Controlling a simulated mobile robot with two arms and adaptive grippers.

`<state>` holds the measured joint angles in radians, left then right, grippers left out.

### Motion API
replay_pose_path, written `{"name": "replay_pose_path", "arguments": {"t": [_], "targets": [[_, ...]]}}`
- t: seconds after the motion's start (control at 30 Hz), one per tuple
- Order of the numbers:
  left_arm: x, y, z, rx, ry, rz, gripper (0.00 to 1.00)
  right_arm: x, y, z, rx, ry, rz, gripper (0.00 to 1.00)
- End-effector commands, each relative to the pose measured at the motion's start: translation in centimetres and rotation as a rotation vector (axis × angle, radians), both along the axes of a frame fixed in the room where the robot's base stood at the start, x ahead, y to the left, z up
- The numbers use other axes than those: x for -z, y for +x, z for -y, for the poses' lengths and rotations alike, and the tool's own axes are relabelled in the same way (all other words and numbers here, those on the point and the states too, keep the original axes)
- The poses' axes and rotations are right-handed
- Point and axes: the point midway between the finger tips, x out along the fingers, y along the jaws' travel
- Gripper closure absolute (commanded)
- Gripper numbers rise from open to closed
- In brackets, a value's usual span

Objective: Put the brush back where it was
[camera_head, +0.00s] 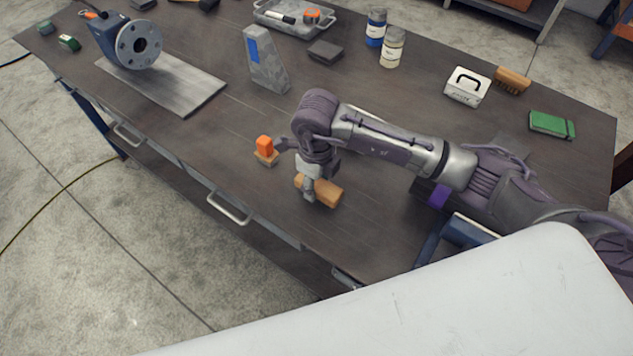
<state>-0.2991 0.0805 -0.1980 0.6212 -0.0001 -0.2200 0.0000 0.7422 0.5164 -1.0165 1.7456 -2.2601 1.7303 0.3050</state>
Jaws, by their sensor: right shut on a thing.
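The brush (328,193), a light wooden block with rounded ends, is at the table's front middle. My right gripper (309,193) points down over its left part and is shut on it. The fingers hide part of the brush, and its underside is hidden. I cannot tell whether it touches the table. My left gripper is not in view.
An orange object on a small wooden base (266,157) stands just left of my gripper.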

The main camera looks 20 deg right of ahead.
Motion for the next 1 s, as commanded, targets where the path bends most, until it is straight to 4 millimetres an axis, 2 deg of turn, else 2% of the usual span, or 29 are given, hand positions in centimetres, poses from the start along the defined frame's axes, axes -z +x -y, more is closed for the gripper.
{"name": "replay_pose_path", "arguments": {"t": [0.13, 0.5, 0.53, 0.67, 1.0], "targets": [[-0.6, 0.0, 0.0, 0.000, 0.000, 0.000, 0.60, 1.3, 0.0, 0.0, 0.001, 0.001, 0.001, 0.87], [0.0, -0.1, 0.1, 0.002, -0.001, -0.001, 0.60, 1.9, 0.0, 0.0, 0.000, 0.000, 0.002, 0.87], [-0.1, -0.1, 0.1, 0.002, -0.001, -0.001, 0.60, 1.7, 0.0, 0.0, 0.000, 0.000, 0.002, 0.52], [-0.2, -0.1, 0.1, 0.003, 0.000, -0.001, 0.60, 1.7, 0.0, 0.0, 0.000, 0.001, 0.002, 0.30], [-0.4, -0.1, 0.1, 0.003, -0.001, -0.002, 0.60, 1.4, 0.0, 0.0, 0.001, 0.001, 0.001, 0.30]]}}
